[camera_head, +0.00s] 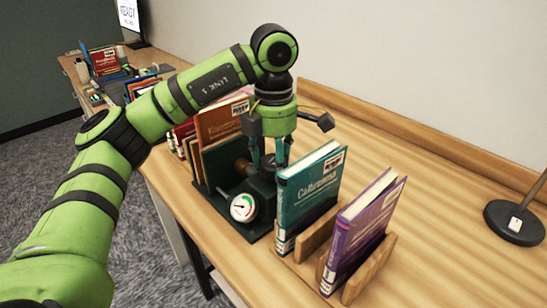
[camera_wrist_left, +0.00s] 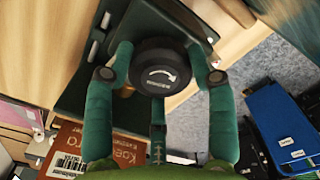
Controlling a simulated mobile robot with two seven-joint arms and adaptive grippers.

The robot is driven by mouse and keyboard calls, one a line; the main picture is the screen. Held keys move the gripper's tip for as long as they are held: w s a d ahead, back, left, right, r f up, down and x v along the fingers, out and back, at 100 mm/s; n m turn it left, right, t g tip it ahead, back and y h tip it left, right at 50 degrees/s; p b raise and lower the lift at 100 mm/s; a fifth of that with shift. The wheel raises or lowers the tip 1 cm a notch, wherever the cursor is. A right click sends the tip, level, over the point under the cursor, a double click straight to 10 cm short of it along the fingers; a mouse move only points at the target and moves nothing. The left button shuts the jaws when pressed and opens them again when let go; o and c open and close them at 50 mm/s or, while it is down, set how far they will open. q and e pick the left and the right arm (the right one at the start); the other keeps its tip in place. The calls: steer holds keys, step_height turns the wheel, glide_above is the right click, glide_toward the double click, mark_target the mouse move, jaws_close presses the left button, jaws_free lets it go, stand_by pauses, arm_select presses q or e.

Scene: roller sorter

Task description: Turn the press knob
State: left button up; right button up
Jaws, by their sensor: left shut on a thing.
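The press knob (camera_wrist_left: 158,72) is round and black, with a white curved arrow and small lettering on its face. It shows between the teal fingers of my left gripper (camera_wrist_left: 160,64) in the left wrist view. In the head view, my left gripper (camera_head: 270,158) points down over the dark green press (camera_head: 223,212), shut on the knob, which is mostly hidden by the fingers there. A round white gauge (camera_head: 243,207) with a red and green scale sits on the press front. My right gripper is not in view.
Brown and red books (camera_head: 220,123) stand upright behind the press. A teal book (camera_head: 309,195) and a purple book (camera_head: 362,230) stand in wooden holders to its right. A dark lamp base (camera_head: 514,221) lies farther right. Bare wooden tabletop (camera_head: 430,210) is between.

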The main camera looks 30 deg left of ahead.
arm_select(q)
steer(key=m, duration=0.4)
steer(key=shift+s+f+m, duration=0.1)
steer(key=shift+f+m, duration=0.1)
steer(key=shift+m, duration=0.2)
steer(key=m, duration=0.4)
steer(key=shift+m, duration=0.3)
steer(key=m, duration=0.3)
steer(key=shift+m+p, duration=0.3)
steer(key=m, duration=0.4)
steer(key=shift+m, duration=0.3)
steer(key=m, duration=0.4)
steer(key=shift+m, duration=0.3)
steer(key=m, duration=0.8)
steer(key=shift+m, duration=2.1)
